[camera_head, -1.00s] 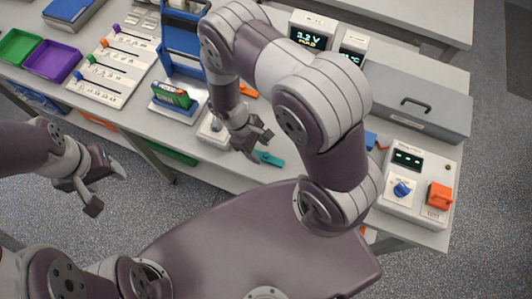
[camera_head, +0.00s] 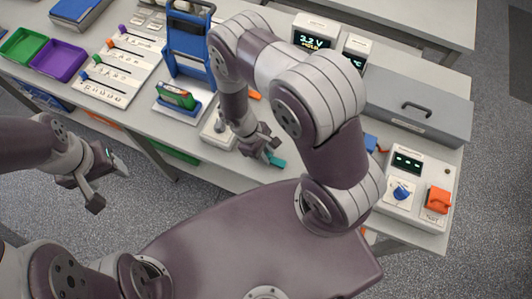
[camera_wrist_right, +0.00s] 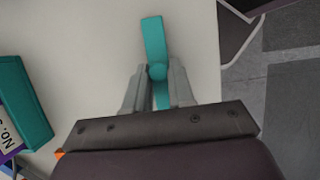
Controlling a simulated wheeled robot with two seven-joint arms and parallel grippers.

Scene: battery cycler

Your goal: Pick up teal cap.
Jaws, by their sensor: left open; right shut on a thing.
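The teal cap (camera_wrist_right: 154,42) is a long narrow piece with a round knob in its middle. It lies on the bench near its front edge; its end also shows in the head view (camera_head: 277,161). My right gripper (camera_wrist_right: 158,82) is shut on the cap, with one finger on each side at the knob. In the head view my right gripper (camera_head: 268,155) hides most of the cap. My left gripper (camera_head: 108,184) is open and empty, off the bench's front edge above the floor.
A green battery (camera_head: 176,95) sits in a white-and-blue holder left of my right gripper. A panel with an orange switch (camera_head: 438,199) and blue knob (camera_head: 401,192) stands at the right. Purple (camera_head: 58,60) and green (camera_head: 20,46) trays lie far left.

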